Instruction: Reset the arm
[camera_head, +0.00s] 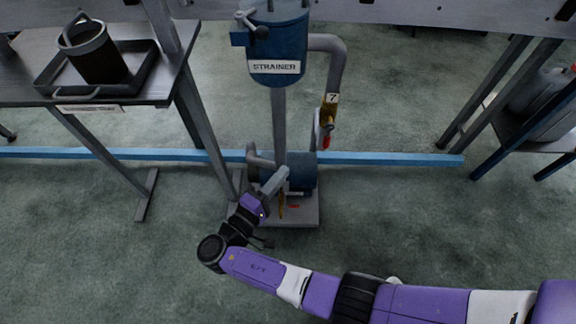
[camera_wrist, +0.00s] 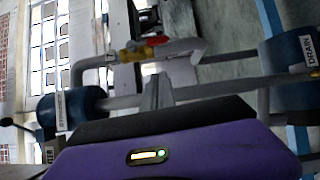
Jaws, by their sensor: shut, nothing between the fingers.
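My gripper (camera_head: 281,175) is in the middle of the head view, at the end of my purple arm reaching in from the lower right. Its grey fingers are together and empty. In the wrist view, the fingertips (camera_wrist: 157,85) stand up just beyond the purple wrist housing. The gripper appears in front of the lower part of the strainer stand in the head view; I cannot tell how far apart they are.
A blue strainer (camera_head: 275,45) stands on a pipe, with a yellow valve (camera_head: 328,112) beside it. A bucket (camera_head: 96,54) sits in a tray (camera_head: 140,82) on the left table. A blue floor rail (camera_head: 400,159) crosses behind. Open floor lies at lower left.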

